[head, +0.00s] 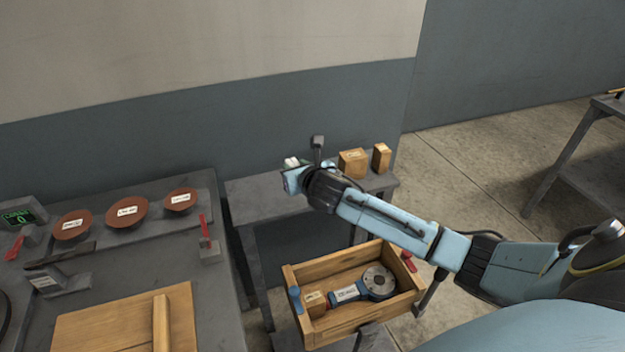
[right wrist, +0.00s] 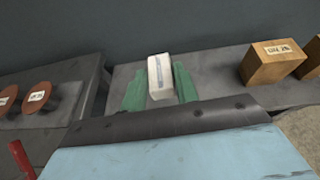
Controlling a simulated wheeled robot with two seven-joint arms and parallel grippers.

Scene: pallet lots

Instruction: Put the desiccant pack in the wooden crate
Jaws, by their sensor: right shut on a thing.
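The desiccant pack (right wrist: 160,76) is a small white block with a grey-blue stripe, between the green fingers of my right gripper (right wrist: 160,88) in the right wrist view. In the head view a bit of the white pack (head: 291,162) shows at the tip of my right gripper (head: 290,172), over the left part of the grey rear table. I cannot tell whether the pack touches the tabletop. The wooden crate (head: 368,320) stands open, nearer and below my right arm. It holds a grinder-like tool (head: 348,294) and a small cardboard box (head: 314,300). My left gripper is out of view.
Two brown boxes (head: 353,163) (head: 381,157) stand on the rear table (head: 262,203), right of the gripper. The left bench (head: 225,290) carries several red-brown discs (head: 127,211), a wooden board (head: 110,325) and a red-handled tool (head: 205,232). Another grey table (head: 578,150) is far right.

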